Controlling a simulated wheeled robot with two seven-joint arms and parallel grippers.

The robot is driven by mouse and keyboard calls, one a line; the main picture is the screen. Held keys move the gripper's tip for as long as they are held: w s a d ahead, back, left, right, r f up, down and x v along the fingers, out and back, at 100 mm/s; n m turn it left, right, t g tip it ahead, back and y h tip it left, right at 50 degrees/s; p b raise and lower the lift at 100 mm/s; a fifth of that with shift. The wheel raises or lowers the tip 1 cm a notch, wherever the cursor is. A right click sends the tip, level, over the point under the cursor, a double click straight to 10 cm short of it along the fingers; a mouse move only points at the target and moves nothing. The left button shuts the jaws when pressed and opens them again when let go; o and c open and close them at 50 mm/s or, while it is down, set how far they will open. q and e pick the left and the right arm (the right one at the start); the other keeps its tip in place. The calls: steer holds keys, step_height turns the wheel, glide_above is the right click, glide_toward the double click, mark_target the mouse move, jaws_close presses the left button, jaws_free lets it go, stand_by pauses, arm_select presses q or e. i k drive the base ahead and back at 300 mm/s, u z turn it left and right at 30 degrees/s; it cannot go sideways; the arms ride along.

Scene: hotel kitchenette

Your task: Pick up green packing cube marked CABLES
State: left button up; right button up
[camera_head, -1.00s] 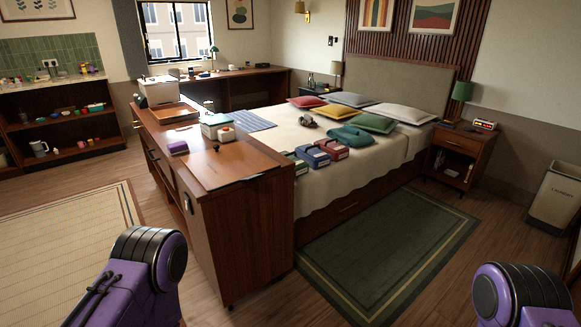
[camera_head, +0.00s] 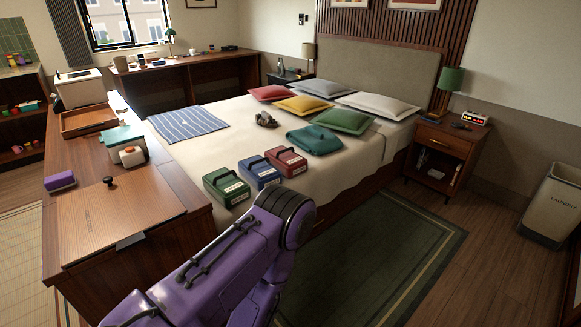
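A green packing cube (camera_head: 226,186) with a dark handle and a white label lies on the near edge of the bed, leftmost in a row of three. The label is too small to read. A blue cube (camera_head: 259,172) and a red cube (camera_head: 286,161) lie to its right. One of my purple arms rises from the bottom of the picture, its dark joint just in front of the green and blue cubes. Neither gripper is in view.
The bed (camera_head: 350,165) also holds pillows, a folded teal cloth (camera_head: 315,140) and a striped blue towel (camera_head: 188,123). A wooden counter (camera_head: 85,215) stands left, with a purple box (camera_head: 60,181). A green rug (camera_head: 400,260) covers open floor to the right.

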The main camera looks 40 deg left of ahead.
mark_target(224, 184)
steer(key=i, duration=1.3)
steer(key=u, duration=0.55)
steer(key=i, duration=0.75)
steer(key=u, duration=0.75)
